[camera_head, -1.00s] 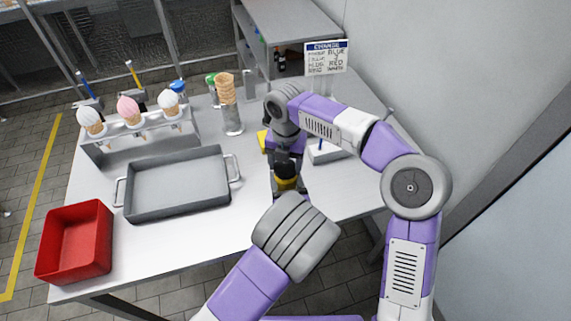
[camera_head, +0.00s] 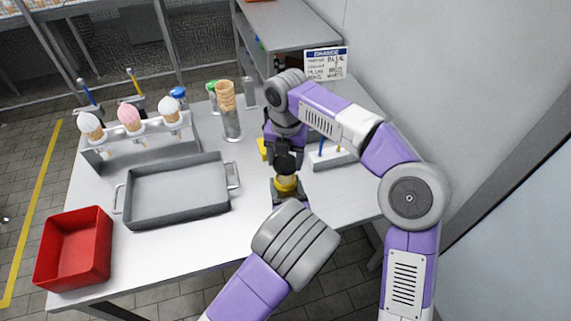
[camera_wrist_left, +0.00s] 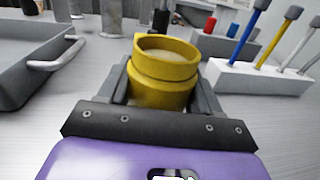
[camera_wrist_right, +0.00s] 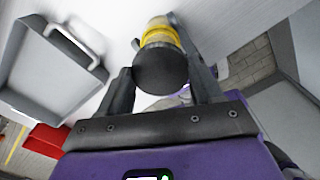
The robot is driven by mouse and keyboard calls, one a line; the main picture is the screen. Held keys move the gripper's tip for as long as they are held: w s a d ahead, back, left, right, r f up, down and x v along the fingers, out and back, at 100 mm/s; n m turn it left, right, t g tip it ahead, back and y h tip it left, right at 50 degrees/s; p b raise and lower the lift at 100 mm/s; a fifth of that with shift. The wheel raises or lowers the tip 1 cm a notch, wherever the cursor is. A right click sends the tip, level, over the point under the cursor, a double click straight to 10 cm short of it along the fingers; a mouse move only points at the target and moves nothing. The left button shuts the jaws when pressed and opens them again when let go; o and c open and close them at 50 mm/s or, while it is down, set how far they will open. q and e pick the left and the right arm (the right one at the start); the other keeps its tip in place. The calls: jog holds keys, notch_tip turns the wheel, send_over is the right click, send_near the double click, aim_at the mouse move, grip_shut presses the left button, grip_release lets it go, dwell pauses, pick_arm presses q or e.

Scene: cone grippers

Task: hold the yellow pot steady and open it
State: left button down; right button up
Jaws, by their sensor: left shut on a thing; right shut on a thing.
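The yellow pot (camera_head: 287,184) stands with its top open and a pale inside showing. My left gripper (camera_wrist_left: 163,88) is shut around its body, one finger on each side; the pot (camera_wrist_left: 165,75) fills the middle of the left wrist view. My right gripper (camera_head: 286,150) is shut on the dark round lid (camera_head: 288,163), just beyond and above the pot in the head view. The lid (camera_wrist_right: 160,72) sits between the fingers in the right wrist view, with the yellow pot (camera_wrist_right: 158,33) behind it. The lid is off the pot's rim.
A grey tray (camera_head: 130,205) with handles and a red bin (camera_head: 104,245) are at left. A holder with several ice cream cones (camera_head: 132,120) and a cone stack (camera_head: 227,97) stand behind. A white holder (camera_head: 328,160) with coloured sticks is right of the right gripper.

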pick_arm(q)
jog(key=shift+c, duration=0.6)
grip_release()
